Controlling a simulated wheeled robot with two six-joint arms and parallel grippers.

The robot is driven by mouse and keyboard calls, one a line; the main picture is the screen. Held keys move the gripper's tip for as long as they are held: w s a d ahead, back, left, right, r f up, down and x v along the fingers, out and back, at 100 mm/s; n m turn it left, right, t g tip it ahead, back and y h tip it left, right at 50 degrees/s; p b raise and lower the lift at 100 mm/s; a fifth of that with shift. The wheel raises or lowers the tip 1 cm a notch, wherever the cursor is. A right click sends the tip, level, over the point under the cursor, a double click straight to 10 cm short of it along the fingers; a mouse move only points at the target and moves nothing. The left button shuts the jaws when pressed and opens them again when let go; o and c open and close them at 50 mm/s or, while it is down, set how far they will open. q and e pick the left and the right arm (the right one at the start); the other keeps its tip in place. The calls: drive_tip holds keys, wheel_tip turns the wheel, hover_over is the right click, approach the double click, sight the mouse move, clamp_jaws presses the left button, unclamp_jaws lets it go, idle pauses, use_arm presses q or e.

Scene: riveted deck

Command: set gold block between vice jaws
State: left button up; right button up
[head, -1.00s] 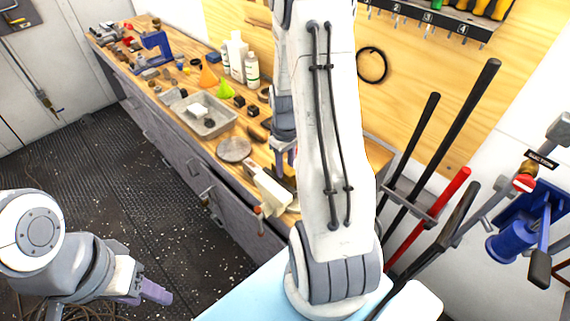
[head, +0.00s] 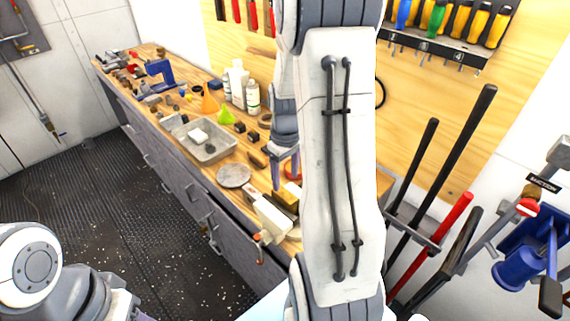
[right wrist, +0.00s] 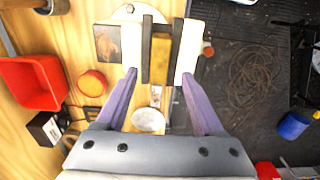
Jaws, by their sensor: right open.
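The gold block (right wrist: 160,60) sits between the dark-faced jaws of the pale vice (right wrist: 189,50) in the right wrist view. It lies along the jaws, and I cannot tell how firmly they press on it. In the head view the vice (head: 271,218) stands at the bench's near end, with the gold block (head: 286,195) at its top, partly hidden by my arm. My right gripper (right wrist: 159,72) is open and empty, its purple fingers apart on either side of the block; it also shows in the head view (head: 284,178). Of my left gripper, only a sliver shows at the bottom edge.
A grey tray (head: 182,147) with a white piece, a round grey disc (head: 234,176), bottles and funnels stand on the bench. In the wrist view a red bin (right wrist: 32,83) and a red-rimmed round container (right wrist: 92,83) lie left. Long-handled tools (head: 462,150) stand at right.

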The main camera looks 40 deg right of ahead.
sight(286, 195)
wheel_tip(286, 195, up, 6)
drive_tip(key=s+a+r+n, duration=0.1)
drive_tip(key=s+a+n, duration=0.1)
drive_tip(key=a, duration=0.9)
drive_tip(key=s+a+r+n, duration=0.1)
drive_tip(key=s+a+n, duration=0.1)
drive_tip(key=a, duration=0.9)
drive_tip(key=s+a+n+y, duration=0.1)
drive_tip(key=s+a+n, duration=0.1)
drive_tip(key=s+a, duration=0.7)
drive_tip(key=s, duration=0.3)
drive_tip(key=shift+s, duration=0.15)
drive_tip(key=shift+f, duration=0.1)
